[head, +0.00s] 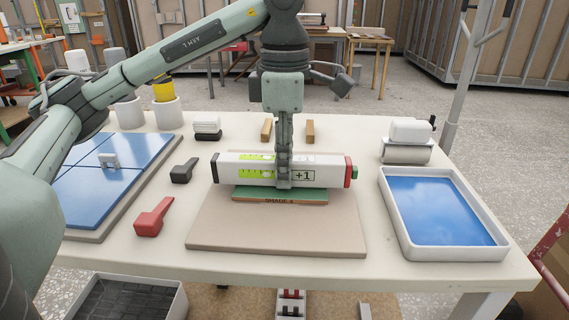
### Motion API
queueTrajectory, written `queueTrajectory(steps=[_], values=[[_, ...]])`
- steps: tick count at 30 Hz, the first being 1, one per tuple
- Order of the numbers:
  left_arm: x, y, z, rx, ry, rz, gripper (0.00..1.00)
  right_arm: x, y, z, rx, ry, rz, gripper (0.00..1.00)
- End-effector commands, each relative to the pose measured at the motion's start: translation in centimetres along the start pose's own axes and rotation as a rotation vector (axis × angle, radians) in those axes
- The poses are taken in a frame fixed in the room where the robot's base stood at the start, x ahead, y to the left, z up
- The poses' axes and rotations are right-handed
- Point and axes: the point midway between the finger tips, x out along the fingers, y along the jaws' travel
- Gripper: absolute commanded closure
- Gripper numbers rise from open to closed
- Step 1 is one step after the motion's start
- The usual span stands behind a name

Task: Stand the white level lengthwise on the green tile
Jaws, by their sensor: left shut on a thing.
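The white level (325,170) has green vials, a dark left end and a red right end, and lies left to right above the green tile. The green tile (280,194) sits on a beige board (276,234) and is partly hidden behind the level. My left gripper (284,183) points straight down and is shut on the middle of the level. The level is at or just above the tile; I cannot tell whether they touch. My right gripper is not in view.
Blue tiles (118,165) on a board lie at left. A red tool (152,217) and a black tool (184,171) lie near them. A white tray with blue water (492,253) stands at right. Two wooden blocks (310,131) sit behind the level. The table's front strip is clear.

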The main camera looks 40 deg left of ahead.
Motion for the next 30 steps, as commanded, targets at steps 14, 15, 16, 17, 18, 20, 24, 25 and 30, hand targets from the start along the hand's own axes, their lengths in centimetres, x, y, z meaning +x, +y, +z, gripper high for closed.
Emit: queueTrajectory(steps=[14,15,16,17,18,20,24,25,30], values=[[0.06,0.0,0.0,0.0,0.0,0.0,1.0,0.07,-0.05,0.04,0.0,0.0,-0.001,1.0],[0.11,0.0,0.0,0.0,0.0,0.0,1.0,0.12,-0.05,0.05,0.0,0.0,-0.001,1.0],[0.15,0.0,0.0,0.0,0.0,0.0,1.0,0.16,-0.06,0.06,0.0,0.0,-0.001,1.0],[0.2,0.0,0.01,0.0,0.0,0.0,1.0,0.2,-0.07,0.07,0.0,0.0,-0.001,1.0],[0.26,0.0,0.01,0.0,0.0,0.0,1.0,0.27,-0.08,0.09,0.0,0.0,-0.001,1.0],[0.36,0.0,0.01,0.0,0.0,0.0,1.0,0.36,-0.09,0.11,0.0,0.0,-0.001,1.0],[0.3,0.0,0.01,0.0,0.0,0.0,0.63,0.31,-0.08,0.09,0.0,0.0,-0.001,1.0],[0.3,0.0,0.01,0.0,0.0,0.0,0.59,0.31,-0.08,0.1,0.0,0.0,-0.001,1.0],[0.31,0.0,0.0,0.0,0.0,0.0,0.51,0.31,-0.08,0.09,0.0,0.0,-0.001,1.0]])
